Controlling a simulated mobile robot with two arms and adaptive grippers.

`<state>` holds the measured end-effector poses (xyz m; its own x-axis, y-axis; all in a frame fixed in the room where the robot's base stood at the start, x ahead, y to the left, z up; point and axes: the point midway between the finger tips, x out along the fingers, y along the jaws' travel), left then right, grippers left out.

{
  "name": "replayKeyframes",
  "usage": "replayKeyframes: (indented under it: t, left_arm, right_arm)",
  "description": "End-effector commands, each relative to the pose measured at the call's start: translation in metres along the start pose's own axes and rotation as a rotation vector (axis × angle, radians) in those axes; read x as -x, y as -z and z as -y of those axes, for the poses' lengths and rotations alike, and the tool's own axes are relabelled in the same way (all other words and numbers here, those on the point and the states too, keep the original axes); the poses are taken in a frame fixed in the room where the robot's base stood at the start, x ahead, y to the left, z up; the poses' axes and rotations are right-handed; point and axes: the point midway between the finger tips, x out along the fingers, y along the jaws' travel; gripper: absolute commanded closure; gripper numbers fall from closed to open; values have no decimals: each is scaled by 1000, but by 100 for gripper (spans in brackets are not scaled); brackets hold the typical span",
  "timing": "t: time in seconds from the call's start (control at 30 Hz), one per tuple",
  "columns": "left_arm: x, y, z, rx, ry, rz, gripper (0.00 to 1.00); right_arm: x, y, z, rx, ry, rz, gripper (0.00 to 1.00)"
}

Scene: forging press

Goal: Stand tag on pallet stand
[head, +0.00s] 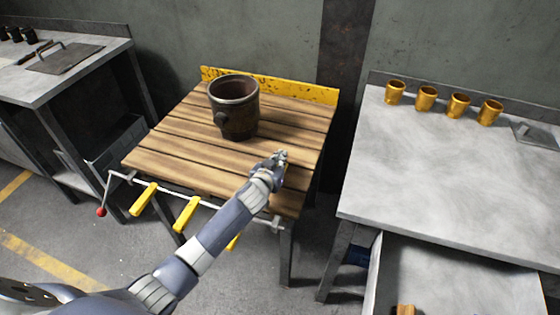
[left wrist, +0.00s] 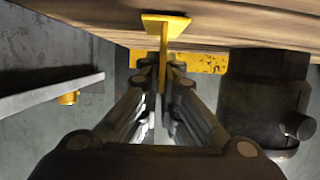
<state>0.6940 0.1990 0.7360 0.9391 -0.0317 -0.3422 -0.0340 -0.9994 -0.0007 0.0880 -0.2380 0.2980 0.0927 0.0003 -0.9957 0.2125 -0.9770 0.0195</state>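The pallet stand (head: 165,153) is a wooden-slat table with a yellow back rail, in the middle of the head view. My left gripper (head: 281,157) is low over its right part. In the left wrist view, the left gripper (left wrist: 164,80) has its fingers closed around the upright strip of a small yellow tag (left wrist: 166,22). The tag's flat foot faces the wooden top (left wrist: 70,12), which fills the upper edge there. I cannot tell whether the foot touches the wood. The tag is hidden in the head view. My right gripper is not in view.
A dark metal pot (head: 236,108) stands on the slats behind and left of the gripper. A grey table (head: 440,180) with several brass cups stands right, above an open drawer (head: 450,280). Yellow-handled bars (head: 185,214) hang along the stand's front. A metal bench (head: 60,75) stands left.

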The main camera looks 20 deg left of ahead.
Motion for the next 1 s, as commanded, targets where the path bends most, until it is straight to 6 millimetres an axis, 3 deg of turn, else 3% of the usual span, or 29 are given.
replayKeyframes:
  t: [0.1,0.2,0.67,1.0]
  left_arm:
    - [-2,-6,0,1,-1,1,100]
    - [-1,-4,0,0,0,1,75]
    - [2,2,0,0,0,1,75]
    - [50,0,0,1,0,2,75]
  right_arm:
    - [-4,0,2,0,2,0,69]
    - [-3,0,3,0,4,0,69]
    - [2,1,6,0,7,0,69]
    - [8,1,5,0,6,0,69]
